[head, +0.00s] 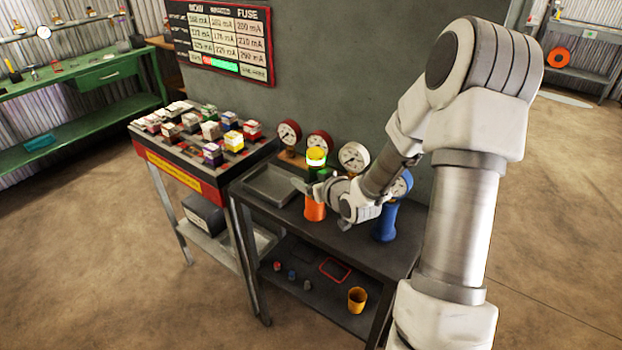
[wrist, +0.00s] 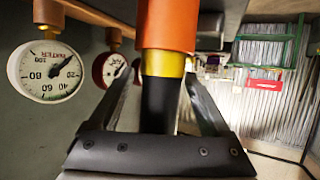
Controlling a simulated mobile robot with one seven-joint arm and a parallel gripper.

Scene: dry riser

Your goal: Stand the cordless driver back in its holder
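An upright piece with a black body (wrist: 160,100) and a yellow band (wrist: 163,63), which I take to be the cordless driver, is between my gripper's fingers (wrist: 163,80) in the wrist view. In the head view the orange cylinder (head: 315,210) stands on the bench below my gripper (head: 308,188). A green part with a glowing yellow top (head: 316,156) shows above.
A blue cylinder (head: 385,222) stands on the bench to the right, partly behind my arm. Several gauges (head: 354,157) line the bench's back. A grey tray (head: 271,186) lies left. A yellow cup (head: 357,299) stands on the lower shelf. A block-filled panel (head: 205,140) adjoins the bench.

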